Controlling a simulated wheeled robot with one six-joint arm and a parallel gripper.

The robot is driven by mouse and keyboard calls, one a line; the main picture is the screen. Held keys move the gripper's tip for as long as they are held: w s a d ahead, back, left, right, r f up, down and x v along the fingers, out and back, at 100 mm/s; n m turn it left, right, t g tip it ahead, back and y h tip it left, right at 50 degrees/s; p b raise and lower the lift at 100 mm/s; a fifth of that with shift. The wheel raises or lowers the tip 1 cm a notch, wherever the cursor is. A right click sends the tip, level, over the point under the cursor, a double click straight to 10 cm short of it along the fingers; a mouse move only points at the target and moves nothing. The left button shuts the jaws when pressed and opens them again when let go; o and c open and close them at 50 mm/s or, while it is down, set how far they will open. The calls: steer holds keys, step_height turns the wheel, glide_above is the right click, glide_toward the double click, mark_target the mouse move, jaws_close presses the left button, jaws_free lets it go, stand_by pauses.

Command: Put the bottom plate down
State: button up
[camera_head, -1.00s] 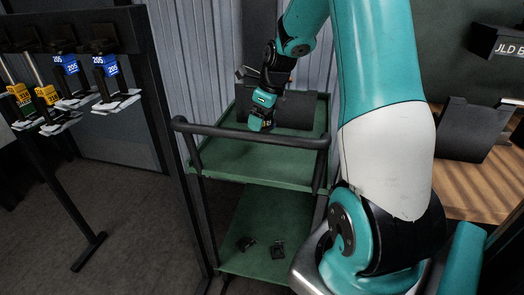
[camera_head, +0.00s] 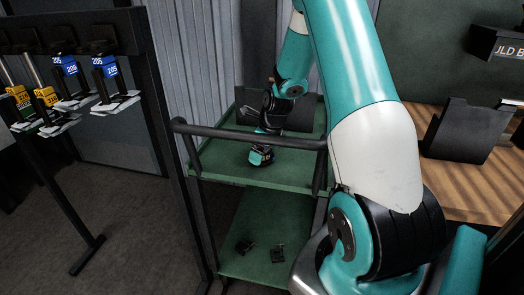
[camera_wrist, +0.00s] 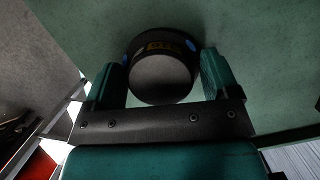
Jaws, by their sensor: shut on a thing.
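The bottom plate is a round, dark, short cylinder with a grey flat face, blue spots and a small yellow label; it shows between the fingers in the wrist view (camera_wrist: 162,78). My gripper (camera_wrist: 164,72) is shut on it, one teal finger on each side. In the head view my gripper (camera_head: 263,150) points down over the green top shelf of the cart (camera_head: 225,160). The plate (camera_head: 261,157) is a small dark shape at the fingertips there, at or just above the shelf surface. I cannot tell whether it touches.
A dark box-like object (camera_head: 297,112) stands at the back of the top shelf. A black rail (camera_head: 240,134) runs along the cart's front. A rack with tagged parts (camera_head: 106,65) stands left. Shelf room beside my gripper is clear.

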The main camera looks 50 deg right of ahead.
mark_target(272, 158)
steer(key=o, duration=1)
steer(key=shift+f, duration=0.15)
steer(key=v, duration=1.2)
steer(key=shift+p, duration=0.4)
